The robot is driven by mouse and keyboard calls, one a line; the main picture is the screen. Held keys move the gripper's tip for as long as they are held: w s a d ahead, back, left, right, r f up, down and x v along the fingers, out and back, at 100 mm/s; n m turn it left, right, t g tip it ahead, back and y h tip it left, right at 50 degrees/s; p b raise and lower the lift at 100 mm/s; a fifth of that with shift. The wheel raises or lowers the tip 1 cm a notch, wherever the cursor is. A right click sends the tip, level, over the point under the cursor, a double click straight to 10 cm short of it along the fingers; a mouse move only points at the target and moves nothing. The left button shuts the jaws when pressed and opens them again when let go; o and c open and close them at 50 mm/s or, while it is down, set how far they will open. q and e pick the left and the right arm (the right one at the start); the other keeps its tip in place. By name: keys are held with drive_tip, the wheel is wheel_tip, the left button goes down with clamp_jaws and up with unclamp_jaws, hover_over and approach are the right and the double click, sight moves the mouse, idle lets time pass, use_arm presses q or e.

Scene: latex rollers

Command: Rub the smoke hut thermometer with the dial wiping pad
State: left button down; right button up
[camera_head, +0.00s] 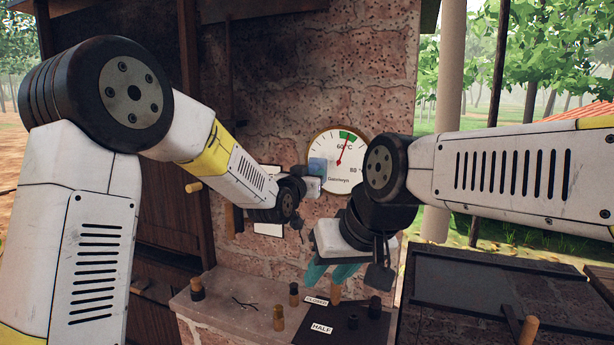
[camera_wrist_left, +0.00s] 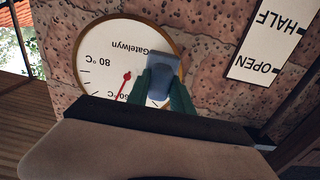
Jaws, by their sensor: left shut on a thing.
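The smoke hut thermometer (camera_head: 347,176) is a round white dial with a brass rim, a red needle and a green band, on the brick wall. It also shows upside down in the left wrist view (camera_wrist_left: 110,50). My left gripper (camera_head: 313,185) is shut on the blue dial wiping pad (camera_head: 317,166), at the dial's left side. In the left wrist view the pad (camera_wrist_left: 164,68) sits between the teal fingers and overlaps the dial; whether it touches the face is unclear. My right gripper (camera_head: 332,272) hangs lower, above the ledge, apart from the dial; its finger gap is unclear.
A stone ledge (camera_head: 240,305) below holds several small pegs and label plates reading CLOSED and HALF (camera_head: 321,328). A HALF/OPEN plate (camera_wrist_left: 268,40) is on the wall beside the dial. A dark box (camera_head: 470,285) stands at the right.

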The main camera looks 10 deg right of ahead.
use_arm(q)
drive_tip(key=shift+w+a, duration=0.2)
drive_tip(key=shift+a, duration=0.1)
drive_tip(key=shift+d+r, duration=0.1)
drive_tip(key=shift+r, duration=0.4)
drive_tip(key=shift+s+d, duration=0.15)
drive_tip(key=shift+d, duration=0.05)
drive_tip(key=shift+s+d, duration=1.1)
drive_tip(key=shift+d, duration=0.5)
drive_tip(key=shift+s+d, duration=1.15)
drive_tip(key=shift+d, duration=0.5)
drive_tip(key=shift+s+d, duration=1.1)
drive_tip(key=shift+d, duration=0.5)
drive_tip(key=shift+a, duration=0.1)
drive_tip(key=shift+w+a, duration=1.15)
drive_tip(key=shift+a, duration=0.5)
drive_tip(key=shift+w+a, duration=1.1)
drive_tip(key=shift+a, duration=0.55)
drive_tip(key=shift+w+a, duration=1.15)
drive_tip(key=shift+a, duration=0.5)
